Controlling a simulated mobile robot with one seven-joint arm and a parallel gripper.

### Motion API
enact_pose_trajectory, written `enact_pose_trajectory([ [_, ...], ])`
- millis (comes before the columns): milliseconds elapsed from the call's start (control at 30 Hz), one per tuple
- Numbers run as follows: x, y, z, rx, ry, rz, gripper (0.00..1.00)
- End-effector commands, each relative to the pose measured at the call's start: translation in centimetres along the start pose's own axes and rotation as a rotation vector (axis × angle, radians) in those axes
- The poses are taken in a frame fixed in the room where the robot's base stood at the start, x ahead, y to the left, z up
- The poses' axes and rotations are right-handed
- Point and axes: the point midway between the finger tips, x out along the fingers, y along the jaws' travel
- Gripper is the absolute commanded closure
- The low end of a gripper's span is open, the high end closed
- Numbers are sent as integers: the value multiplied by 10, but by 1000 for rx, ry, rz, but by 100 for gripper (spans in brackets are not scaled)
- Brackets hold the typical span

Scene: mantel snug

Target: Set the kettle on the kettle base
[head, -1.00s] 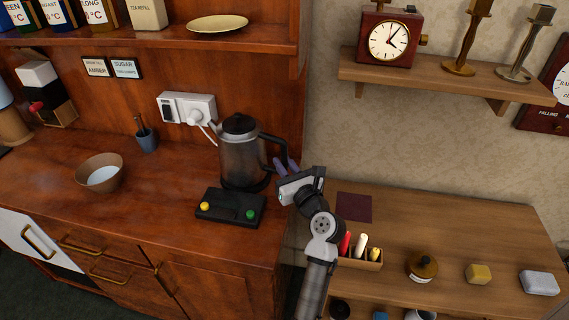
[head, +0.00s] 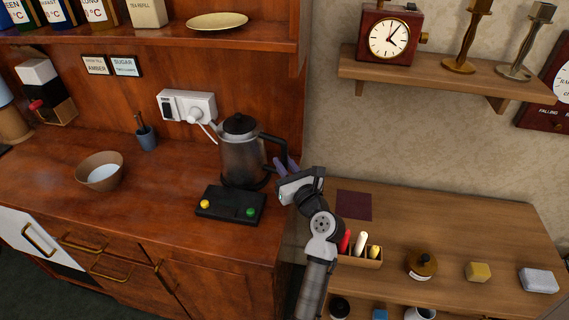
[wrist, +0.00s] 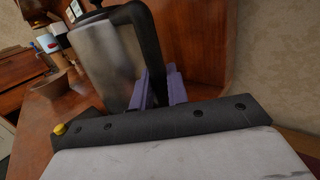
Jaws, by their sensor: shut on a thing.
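The kettle (head: 241,158), a smoky grey body with a black lid and handle, is upright at the back right of the wooden counter. My gripper (head: 284,166) is shut on its black handle from the right. In the wrist view, the purple fingers (wrist: 157,90) lie on both sides of the handle, and the kettle (wrist: 105,58) fills the upper left. The black kettle base (head: 229,207), with a yellow and a green button, lies just in front of and below the kettle. I cannot tell whether the kettle's underside touches it.
A white wall socket (head: 187,107) with a plug and cord is behind the kettle. A bowl (head: 101,171) and a small blue-grey pot (head: 146,138) stand to the left. A shelf (head: 200,38) overhangs the counter. A lower side table (head: 440,215) is at the right.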

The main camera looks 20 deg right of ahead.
Motion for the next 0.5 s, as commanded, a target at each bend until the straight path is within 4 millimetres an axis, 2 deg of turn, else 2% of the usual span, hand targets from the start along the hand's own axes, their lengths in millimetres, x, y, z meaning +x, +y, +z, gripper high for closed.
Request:
enact_pose_trajectory([
  [300,0,0,-3,0,-6,-1,100],
  [333,0,0,-2,0,-6,-1,80],
  [400,0,0,-3,0,-5,-1,75],
  [500,0,0,-4,0,-4,0,75],
])
